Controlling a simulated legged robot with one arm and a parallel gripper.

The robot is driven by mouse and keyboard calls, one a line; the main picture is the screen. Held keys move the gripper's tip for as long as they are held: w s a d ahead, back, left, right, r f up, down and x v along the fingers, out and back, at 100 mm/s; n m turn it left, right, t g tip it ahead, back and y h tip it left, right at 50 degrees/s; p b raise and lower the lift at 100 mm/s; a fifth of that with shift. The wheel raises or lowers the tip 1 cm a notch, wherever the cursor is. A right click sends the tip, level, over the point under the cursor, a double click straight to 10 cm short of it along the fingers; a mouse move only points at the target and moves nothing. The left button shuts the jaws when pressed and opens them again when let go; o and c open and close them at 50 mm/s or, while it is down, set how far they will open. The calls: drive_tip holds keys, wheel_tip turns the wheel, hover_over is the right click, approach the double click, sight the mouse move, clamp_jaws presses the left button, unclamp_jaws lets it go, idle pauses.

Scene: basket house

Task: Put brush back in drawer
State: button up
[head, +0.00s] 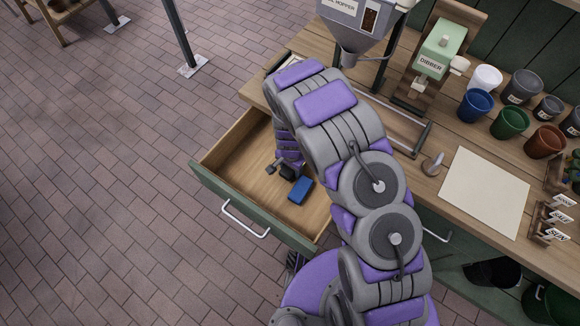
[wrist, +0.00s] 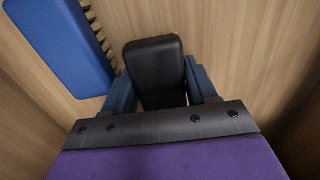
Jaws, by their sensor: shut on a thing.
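The blue brush (head: 300,190) is inside the open drawer (head: 226,160), near its front right part. My gripper (head: 286,168) reaches down into the drawer beside the brush. Its two fingers (wrist: 160,85) are shut on a black rounded block (wrist: 157,65). I cannot tell whether this block joins the brush. The blue body is outside the fingers, to their left. My arm hides part of the drawer's right side.
The drawer's green front (head: 250,215) has a white handle (head: 246,220). The bench top (head: 425,190) holds a hopper (head: 357,30), a green dibber (head: 436,55), several pots and a paper sheet (head: 484,193). The brick floor (head: 100,180) at left is mostly clear.

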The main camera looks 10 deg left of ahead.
drive_tip(key=o, duration=0.6)
drive_tip(key=shift+f, duration=0.15)
drive_tip(key=shift+o, duration=0.9)
drive_tip(key=shift+a, duration=0.15)
drive_tip(key=shift+o, duration=0.2)
drive_tip(key=shift+s+a+f, duration=0.1)
drive_tip(key=shift+a, duration=0.5)
drive_tip(key=shift+d, duration=0.35)
drive_tip(key=shift+a, duration=0.1)
drive_tip(key=shift+r, duration=0.45)
wheel_tip(320, 180, up, 12)
drive_tip(key=p, duration=0.3)
drive_tip(key=shift+f, duration=0.25)
